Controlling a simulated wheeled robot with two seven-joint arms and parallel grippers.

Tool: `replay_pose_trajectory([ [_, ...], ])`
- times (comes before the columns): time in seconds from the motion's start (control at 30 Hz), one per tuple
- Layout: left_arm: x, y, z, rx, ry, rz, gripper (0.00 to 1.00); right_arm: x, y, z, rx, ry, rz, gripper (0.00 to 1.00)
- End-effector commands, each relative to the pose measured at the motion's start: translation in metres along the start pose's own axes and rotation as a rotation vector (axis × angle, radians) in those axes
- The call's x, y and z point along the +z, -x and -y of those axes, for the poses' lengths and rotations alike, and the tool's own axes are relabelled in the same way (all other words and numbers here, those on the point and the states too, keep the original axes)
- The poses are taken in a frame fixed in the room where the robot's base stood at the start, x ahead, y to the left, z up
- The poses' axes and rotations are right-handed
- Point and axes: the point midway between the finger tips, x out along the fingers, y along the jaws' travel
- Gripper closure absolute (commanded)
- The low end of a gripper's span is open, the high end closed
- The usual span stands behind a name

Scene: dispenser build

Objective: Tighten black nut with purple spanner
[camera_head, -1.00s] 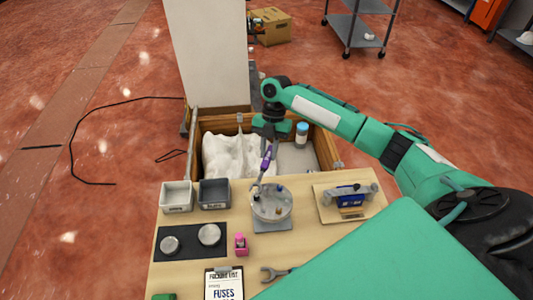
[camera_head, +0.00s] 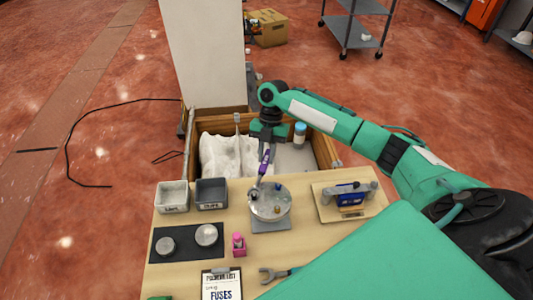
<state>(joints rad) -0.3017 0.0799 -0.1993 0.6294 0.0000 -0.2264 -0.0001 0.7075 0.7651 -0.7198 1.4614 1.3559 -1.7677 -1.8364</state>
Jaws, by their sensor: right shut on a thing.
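My right gripper (camera_head: 267,147) is shut on the purple spanner (camera_head: 264,163), which hangs down from it, tilted. The spanner's lower end is at the left back part of a round grey disc (camera_head: 271,211) on a grey base. Small studs or nuts stand on the disc, one dark (camera_head: 277,211). I cannot tell which is the black nut, or whether the spanner's end sits around one. My left gripper is not in view.
Two small bins, white (camera_head: 172,196) and dark grey (camera_head: 211,193), stand left of the disc. A black mat (camera_head: 188,241) holds two round grey parts. A pink item (camera_head: 238,244), a clipboard (camera_head: 222,285), another spanner (camera_head: 274,274) and a blue fixture (camera_head: 349,195) lie around. An open wooden crate (camera_head: 325,147) is behind.

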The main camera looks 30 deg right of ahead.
Motion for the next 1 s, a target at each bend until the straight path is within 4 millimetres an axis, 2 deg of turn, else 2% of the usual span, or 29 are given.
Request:
replay_pose_trajectory([
  [1.0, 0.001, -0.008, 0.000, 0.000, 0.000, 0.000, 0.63, 0.008, -0.018, 0.000, 0.001, 0.000, 0.000, 1.00],
])
